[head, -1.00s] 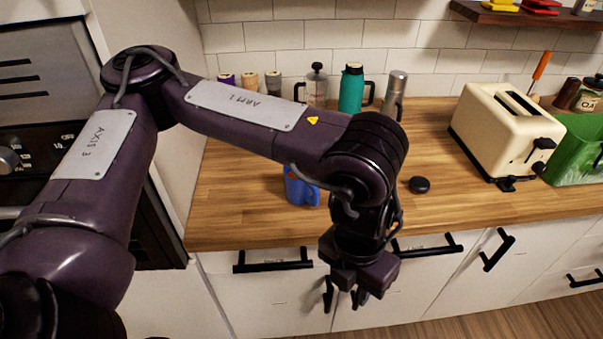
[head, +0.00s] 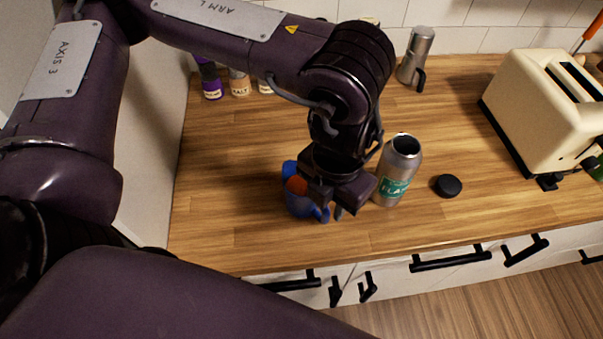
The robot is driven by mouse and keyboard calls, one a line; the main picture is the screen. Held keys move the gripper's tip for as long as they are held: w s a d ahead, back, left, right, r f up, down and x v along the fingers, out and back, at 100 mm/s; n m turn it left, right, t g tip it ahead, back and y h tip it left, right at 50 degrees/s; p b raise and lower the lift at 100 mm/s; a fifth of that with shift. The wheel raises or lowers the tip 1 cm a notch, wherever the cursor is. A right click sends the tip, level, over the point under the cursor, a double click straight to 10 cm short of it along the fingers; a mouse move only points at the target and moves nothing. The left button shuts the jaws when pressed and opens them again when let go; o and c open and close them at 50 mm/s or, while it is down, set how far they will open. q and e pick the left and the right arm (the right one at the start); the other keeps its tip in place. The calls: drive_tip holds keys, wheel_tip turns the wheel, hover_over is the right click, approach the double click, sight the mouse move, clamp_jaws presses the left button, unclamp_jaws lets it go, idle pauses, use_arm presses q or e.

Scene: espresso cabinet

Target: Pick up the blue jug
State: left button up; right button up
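The blue jug (head: 292,202) stands on the wooden counter, left of the middle in the head view. An orange-red patch (head: 297,186) shows at its upper part. My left gripper (head: 331,211) points down at the jug's right side, beside its blue handle (head: 319,214). The gripper's body and wrist cover part of the jug. One dark fingertip shows right of the handle; the other is mostly hidden, so I cannot tell whether the fingers are open or touch the handle. My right gripper is not in view.
A silver flask (head: 398,172) with a green label stands close right of my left gripper. A black cap (head: 447,186) lies beside it. A cream toaster (head: 548,110) stands at right, a moka pot (head: 415,58) at the back. The counter's front edge is bare.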

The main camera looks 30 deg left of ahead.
sight(328, 210)
use_arm(q)
drive_tip(key=shift+w+a+f, duration=0.15)
drive_tip(key=shift+w+f, duration=0.05)
drive_tip(key=shift+w, duration=0.05)
drive_tip(key=shift+f, duration=1.5)
drive_tip(key=shift+a+f+p, duration=0.15)
drive_tip(key=shift+f+p, duration=0.3)
drive_tip(key=shift+f, duration=1.75)
drive_tip(key=shift+w, duration=0.1)
clamp_jaws()
